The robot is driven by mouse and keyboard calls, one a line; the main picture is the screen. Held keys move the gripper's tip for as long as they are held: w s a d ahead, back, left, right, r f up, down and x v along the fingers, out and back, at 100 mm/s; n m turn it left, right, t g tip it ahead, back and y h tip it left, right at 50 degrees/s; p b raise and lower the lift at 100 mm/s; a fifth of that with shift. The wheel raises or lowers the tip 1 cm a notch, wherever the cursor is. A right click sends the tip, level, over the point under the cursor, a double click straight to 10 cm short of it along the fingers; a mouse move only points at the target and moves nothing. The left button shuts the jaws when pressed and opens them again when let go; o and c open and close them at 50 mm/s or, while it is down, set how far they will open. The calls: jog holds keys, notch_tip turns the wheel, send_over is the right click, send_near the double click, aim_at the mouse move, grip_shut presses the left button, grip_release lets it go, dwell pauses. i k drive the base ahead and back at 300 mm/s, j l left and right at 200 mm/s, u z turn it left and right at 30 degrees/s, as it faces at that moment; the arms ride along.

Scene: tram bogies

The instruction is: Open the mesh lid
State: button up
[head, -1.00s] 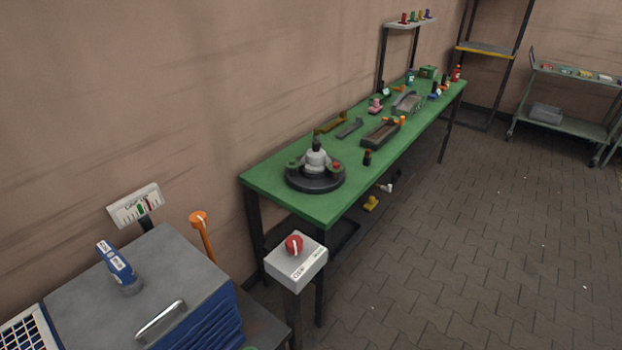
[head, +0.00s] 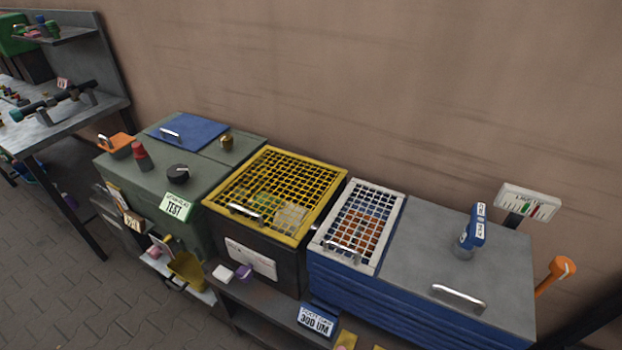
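Two mesh lids show in the head view, and both look closed. The yellow mesh lid (head: 276,188) lies flat on a dark box (head: 262,265) in the middle, with a metal handle (head: 245,212) near its front edge. Pale and greenish contents show dimly through its grid. The smaller white mesh lid (head: 357,222) lies to its right on a blue-sided unit (head: 415,316), with a handle (head: 342,252) at its front. Something reddish-brown shows beneath its grid. My gripper is out of view.
A grey top with a handle (head: 459,298) and a blue upright device (head: 472,232) adjoin the white lid. A green-grey cabinet (head: 205,175) with a blue panel (head: 186,131) stands left. An orange-topped lever (head: 560,270) is at right. Paved floor is clear at lower left.

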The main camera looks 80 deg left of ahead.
aim_at(231, 213)
jog(key=u, duration=2.1)
